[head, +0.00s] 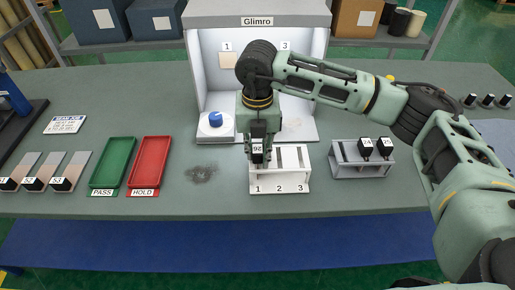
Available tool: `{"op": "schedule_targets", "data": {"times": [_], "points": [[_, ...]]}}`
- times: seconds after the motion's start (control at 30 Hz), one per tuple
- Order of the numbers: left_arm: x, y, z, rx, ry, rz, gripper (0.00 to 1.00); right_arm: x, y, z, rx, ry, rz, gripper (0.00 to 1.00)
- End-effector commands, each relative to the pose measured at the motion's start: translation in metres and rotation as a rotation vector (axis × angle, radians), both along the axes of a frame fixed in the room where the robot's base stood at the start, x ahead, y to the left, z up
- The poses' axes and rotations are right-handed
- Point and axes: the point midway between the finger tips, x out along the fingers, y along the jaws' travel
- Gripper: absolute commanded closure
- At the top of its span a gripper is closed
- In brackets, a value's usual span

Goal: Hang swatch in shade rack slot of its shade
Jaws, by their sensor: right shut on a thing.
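My right gripper (258,148) points down over the left part of the white shade rack (297,186), near slot 1. It is shut on a swatch (257,149), whose black head with a white number label shows at the fingertips. The rest of the swatch is hard to make out, so I cannot tell whether it is in the slot. The rack's front is marked 1, 2 and 3; slots 2 and 3 look empty. Behind it stands the Glimro light booth (207,82), with a beige panel (227,60) under number 1. My arm hides the middle of its back wall. My left gripper is not in view.
A grey rack (346,171) at right holds black-headed pieces. Green PASS (112,162) and red HOLD (151,162) trays lie left, beside several black-ended swatches (69,171). A dark smudge (202,173) marks the bench (217,204).

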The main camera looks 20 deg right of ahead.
Motion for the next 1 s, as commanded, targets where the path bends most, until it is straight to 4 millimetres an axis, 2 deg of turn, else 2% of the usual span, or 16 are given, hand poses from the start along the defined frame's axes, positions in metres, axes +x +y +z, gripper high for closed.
{"op": "schedule_targets", "data": {"times": [0.03,0.27,0.63,0.77,1.0], "points": [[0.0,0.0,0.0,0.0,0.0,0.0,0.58,0.0,0.0,0.0,0.0,0.0,0.0,0.8],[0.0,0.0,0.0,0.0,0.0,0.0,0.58,0.0,0.0,0.0,0.0,0.0,0.0,0.59],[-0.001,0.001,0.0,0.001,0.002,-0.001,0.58,0.0,0.0,0.004,0.001,-0.001,0.0,0.58],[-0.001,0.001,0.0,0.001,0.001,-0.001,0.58,0.001,0.0,0.02,0.001,-0.003,0.0,0.58],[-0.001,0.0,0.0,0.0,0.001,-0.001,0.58,0.001,0.0,0.072,0.001,-0.004,0.0,0.58]]}}
